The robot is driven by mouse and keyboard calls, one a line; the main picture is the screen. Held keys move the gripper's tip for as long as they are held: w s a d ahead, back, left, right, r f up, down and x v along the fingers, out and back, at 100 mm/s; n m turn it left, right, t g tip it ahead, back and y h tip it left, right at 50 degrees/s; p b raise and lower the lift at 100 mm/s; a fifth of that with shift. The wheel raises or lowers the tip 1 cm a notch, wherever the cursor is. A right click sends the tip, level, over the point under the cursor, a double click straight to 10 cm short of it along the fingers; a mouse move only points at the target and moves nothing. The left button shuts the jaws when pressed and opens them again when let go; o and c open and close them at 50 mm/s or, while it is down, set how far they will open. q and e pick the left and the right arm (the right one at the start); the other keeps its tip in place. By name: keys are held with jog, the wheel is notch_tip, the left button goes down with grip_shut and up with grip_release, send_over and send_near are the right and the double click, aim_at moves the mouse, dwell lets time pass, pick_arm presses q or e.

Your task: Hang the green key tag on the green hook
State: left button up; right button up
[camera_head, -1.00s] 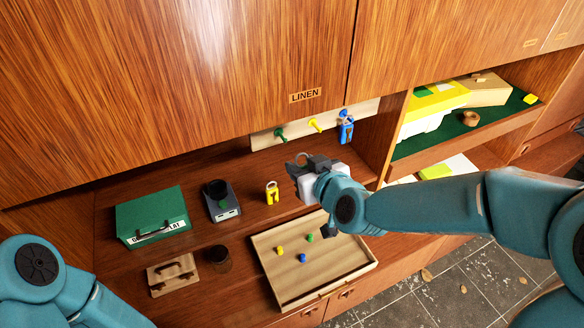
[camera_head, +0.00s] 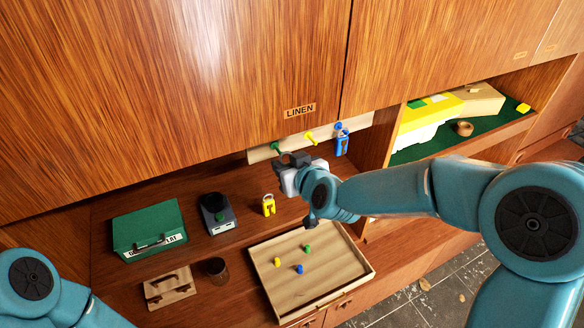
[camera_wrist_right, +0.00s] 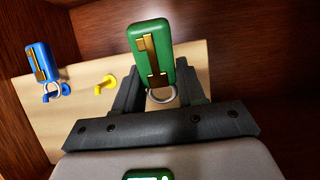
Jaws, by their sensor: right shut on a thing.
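The green key tag (camera_wrist_right: 152,52) is gripped between the fingers of my right gripper (camera_wrist_right: 160,95), with its metal ring (camera_wrist_right: 160,93) between the jaws in the right wrist view. In the head view my right gripper (camera_head: 290,161) is just below the green hook (camera_head: 276,147) on the pale rack board (camera_head: 262,154); the tag cannot be made out there. In the wrist view the green hook is not seen. The yellow hook (camera_head: 311,138) is bare. A blue tag (camera_head: 342,144) hangs on the blue hook (camera_head: 339,126). My left gripper is out of view.
A yellow tag (camera_head: 268,205) stands on the shelf below the rack. A green box (camera_head: 150,228), a dark device (camera_head: 217,214), a brown cup (camera_head: 216,270) and a wooden tray (camera_head: 345,268) with small coloured pegs are nearby. A partition (camera_head: 377,150) stands right of the rack.

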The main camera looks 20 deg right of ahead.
jog(key=shift+w+a+f, duration=0.1)
jog(key=shift+w+a, duration=0.05)
jog(key=shift+w, duration=0.45)
jog(key=shift+w+a, duration=0.1)
jog(key=shift+w, duration=0.45)
jog(key=shift+w+a+f, duration=0.1)
jog(key=shift+w+f, duration=0.5)
jog(key=shift+w, duration=0.05)
jog(key=o, duration=1.1)
